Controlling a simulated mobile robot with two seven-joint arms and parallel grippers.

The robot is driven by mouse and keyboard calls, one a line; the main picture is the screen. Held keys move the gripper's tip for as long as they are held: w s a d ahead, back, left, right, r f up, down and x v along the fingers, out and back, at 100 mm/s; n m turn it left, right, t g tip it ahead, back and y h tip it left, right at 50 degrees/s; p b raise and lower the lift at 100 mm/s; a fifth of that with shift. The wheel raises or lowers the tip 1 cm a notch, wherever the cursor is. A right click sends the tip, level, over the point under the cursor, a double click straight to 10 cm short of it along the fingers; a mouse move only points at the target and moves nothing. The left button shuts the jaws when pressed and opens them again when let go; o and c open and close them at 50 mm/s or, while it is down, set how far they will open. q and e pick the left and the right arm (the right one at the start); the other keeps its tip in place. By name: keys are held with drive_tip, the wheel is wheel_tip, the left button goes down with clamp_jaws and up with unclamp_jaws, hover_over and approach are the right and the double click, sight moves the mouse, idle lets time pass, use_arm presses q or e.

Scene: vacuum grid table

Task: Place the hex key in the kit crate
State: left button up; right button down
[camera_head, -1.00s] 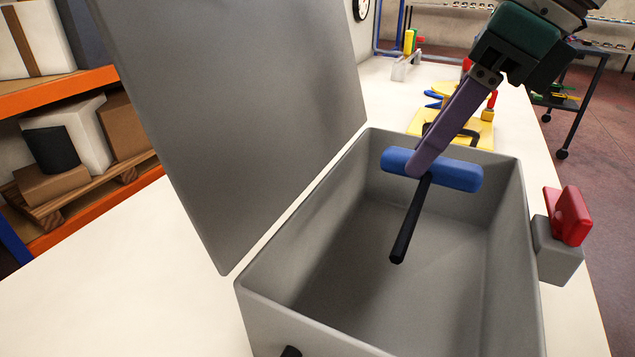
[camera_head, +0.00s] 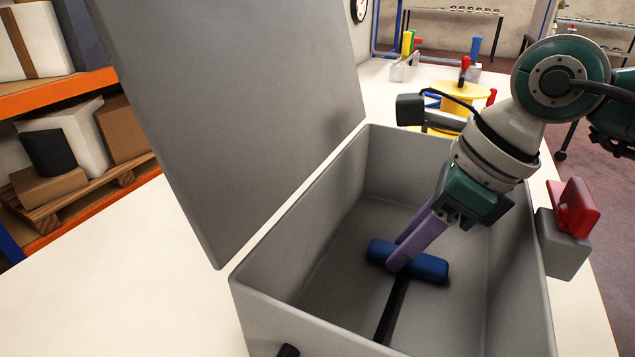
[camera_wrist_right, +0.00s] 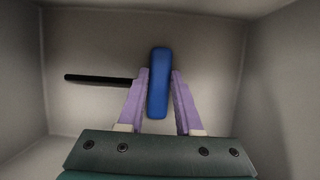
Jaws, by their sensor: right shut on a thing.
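The hex key has a blue handle (camera_head: 428,267) and a black shaft (camera_head: 392,312). It is inside the grey kit crate (camera_head: 283,256), low and near the floor; I cannot tell whether it touches the floor. My right gripper (camera_head: 402,255) reaches down into the crate with its purple fingers shut on the blue handle. In the right wrist view the handle (camera_wrist_right: 158,84) lies between the two fingers (camera_wrist_right: 158,95), and the shaft (camera_wrist_right: 100,79) points left. The crate's lid (camera_head: 235,110) stands open on the left. My left gripper is not in view.
A red and grey block (camera_head: 566,235) stands beside the crate's right wall. Behind the crate are a yellow fixture (camera_head: 466,97) and small coloured tools. The white table (camera_head: 130,285) is clear at the left front. Orange shelving with boxes (camera_head: 70,140) stands farther left.

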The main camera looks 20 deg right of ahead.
drive_tip(key=c, duration=0.6)
unclamp_jaws()
drive_tip(key=shift+r, duration=0.1)
drive_tip(key=p+v, duration=0.1)
drive_tip(key=v, duration=1.1)
